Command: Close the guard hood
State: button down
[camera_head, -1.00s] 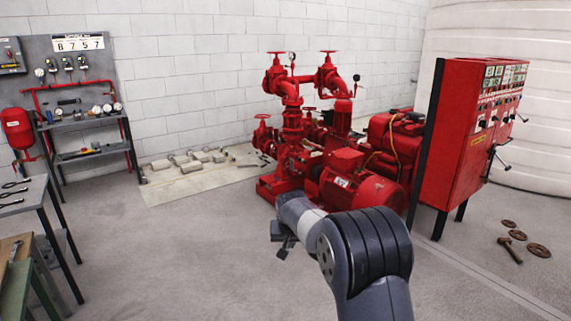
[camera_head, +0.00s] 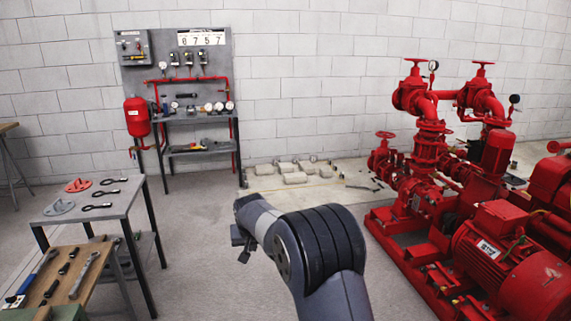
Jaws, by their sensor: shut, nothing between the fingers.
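The red pumpset (camera_head: 430,190) stands on a red base frame at the right. Its red motor (camera_head: 510,260) lies in the right foreground, with a box on top. I cannot pick out the guard hood for sure among the red parts, or tell whether it is open. My gripper (camera_head: 241,246) points down over bare floor, left of the pumpset and apart from it. It is small and dark, shut and empty. My forearm hides part of the floor.
A grey table (camera_head: 130,197) with tools and a wooden bench (camera_head: 68,290) stand at the left. A panel (camera_head: 215,62) with gauges and a shelf stands at the back wall. Grey blocks (camera_head: 292,172) lie on a pale mat. Floor between table and pumpset is clear.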

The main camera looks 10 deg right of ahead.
aim_at(479, 189)
jog(key=i+z, duration=0.25)
jog(key=i, duration=0.35)
jog(key=i+j+z, duration=0.2)
jog(key=i, duration=0.35)
jog(key=i+j+z, duration=0.1)
jog(key=i+z, duration=0.15)
jog(key=i, duration=0.35)
jog(key=i+l+z, duration=0.1)
jog(key=i+z, duration=0.25)
jog(key=i, duration=0.25)
jog(key=i+j+z, duration=0.1)
jog(key=i+z, duration=0.3)
jog(key=i, duration=0.15)
jog(key=i+j+z, duration=0.35)
jog(key=i, duration=0.25)
jog(key=i+z, duration=0.6)
jog(key=z, duration=0.15)
jog(key=i+j+z, duration=0.15)
jog(key=z, duration=0.2)
jog(key=i, duration=0.1)
